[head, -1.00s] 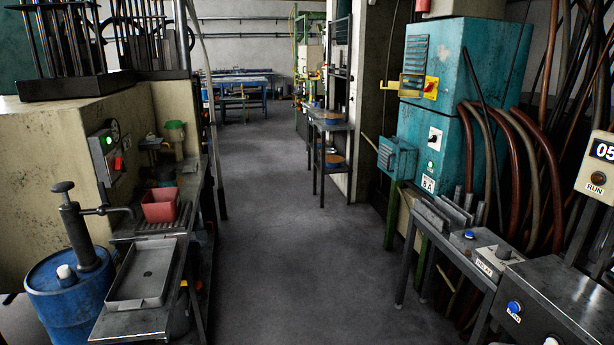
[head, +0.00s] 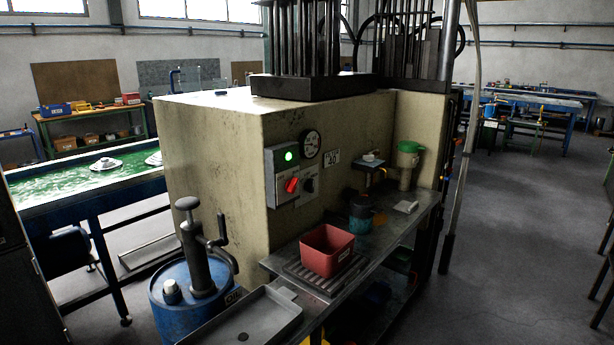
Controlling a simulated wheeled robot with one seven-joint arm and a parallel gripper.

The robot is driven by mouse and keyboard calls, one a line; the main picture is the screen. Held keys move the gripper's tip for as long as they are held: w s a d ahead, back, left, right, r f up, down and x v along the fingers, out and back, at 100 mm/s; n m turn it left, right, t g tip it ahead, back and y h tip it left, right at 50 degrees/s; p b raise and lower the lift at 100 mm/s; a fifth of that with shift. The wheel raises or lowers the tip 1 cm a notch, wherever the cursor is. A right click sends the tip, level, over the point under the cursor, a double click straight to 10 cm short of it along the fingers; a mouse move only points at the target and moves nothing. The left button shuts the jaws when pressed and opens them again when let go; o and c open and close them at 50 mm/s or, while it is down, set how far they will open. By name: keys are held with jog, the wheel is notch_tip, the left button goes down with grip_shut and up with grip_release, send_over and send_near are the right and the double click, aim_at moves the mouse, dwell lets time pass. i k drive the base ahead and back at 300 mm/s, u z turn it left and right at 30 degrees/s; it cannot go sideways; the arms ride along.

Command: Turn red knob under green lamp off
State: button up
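A grey control box (head: 285,187) is fixed to the side of the beige machine (head: 217,175). A green lamp (head: 289,155) is lit near the top of the box. The red knob (head: 292,185) sits below the lamp, its grip slanted up to the right. A round gauge (head: 312,144) is above the black knob. My gripper is not in view.
A metal bench with a red bin (head: 327,250) and a grey tray (head: 243,318) stands in front of the machine. A blue drum (head: 176,298) with a hand pump (head: 194,240) is at front left. Open floor (head: 500,240) lies to the right.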

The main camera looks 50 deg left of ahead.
aim_at(290, 185)
jog(key=u, duration=0.45)
jog(key=i, duration=1.4)
jog(key=u, duration=1.95)
jog(key=i, duration=1)
jog(key=u, duration=0.95)
